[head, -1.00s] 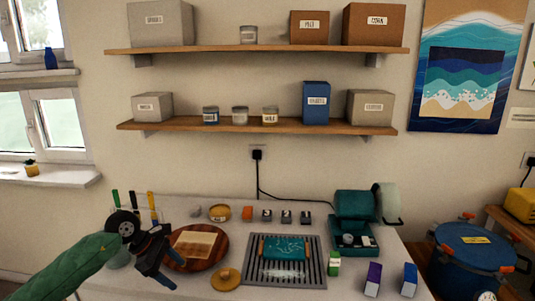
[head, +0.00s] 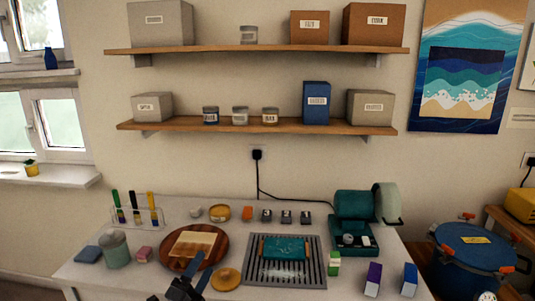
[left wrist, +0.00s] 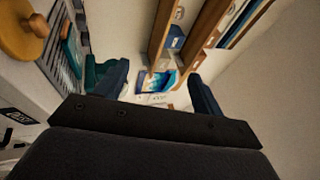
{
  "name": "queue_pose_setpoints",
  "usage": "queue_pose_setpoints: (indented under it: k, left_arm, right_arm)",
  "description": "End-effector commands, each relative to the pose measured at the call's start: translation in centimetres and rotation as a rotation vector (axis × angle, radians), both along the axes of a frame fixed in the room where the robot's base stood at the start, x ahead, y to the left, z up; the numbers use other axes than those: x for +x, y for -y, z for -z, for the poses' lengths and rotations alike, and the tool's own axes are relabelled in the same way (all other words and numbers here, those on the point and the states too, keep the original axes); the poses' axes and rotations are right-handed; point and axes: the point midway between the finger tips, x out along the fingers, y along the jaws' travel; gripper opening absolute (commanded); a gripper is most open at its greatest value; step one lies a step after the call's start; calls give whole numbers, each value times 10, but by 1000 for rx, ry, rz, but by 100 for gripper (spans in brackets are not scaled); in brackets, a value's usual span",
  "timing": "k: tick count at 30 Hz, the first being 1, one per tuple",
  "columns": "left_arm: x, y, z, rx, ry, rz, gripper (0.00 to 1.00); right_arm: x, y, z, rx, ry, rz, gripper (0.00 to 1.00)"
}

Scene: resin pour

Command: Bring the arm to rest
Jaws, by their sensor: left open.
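My left gripper (head: 190,277) shows at the bottom of the head view, low at the table's front edge, in front of the round wooden board (head: 216,252). Its jaws are open with nothing between them. In the left wrist view the two dark blue fingers of the left gripper (left wrist: 160,88) stand wide apart, with the shelves and wall beyond. Most of the left arm is out of the head view. My right gripper is not in view.
The white table (head: 90,276) holds a grated tray (head: 251,270) with a teal piece (head: 285,248), a round wooden lid (head: 226,279), a grey-green tin (head: 115,248), marker pens in a rack (head: 135,208) and small boxes. A blue pot (head: 470,252) stands at the right.

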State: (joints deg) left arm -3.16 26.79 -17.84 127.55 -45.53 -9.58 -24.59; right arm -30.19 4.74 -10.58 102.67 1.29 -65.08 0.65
Motion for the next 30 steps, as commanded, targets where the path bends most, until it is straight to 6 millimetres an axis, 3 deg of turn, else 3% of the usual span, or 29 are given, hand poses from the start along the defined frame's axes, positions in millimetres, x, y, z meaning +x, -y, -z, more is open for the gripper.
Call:
queue_pose_setpoints:
  k: [8,11,15,18,24,30]
  left_arm:
    - [-42,-52,90,-488,-479,-279,68]
    - [-70,-63,130,-643,-661,-384,68]
    - [-124,-70,184,-841,-922,-535,68]
    - [-162,-69,212,-948,-1082,-629,68]
    - [-220,-63,244,-1068,-1298,-760,68]
    - [-263,-55,260,-1139,-1451,-851,68]
  right_arm:
    - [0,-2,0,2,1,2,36]
    - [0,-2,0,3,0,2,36]
    - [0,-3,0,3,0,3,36]
    - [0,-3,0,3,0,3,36]
    - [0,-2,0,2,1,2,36]
    - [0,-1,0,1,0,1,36]
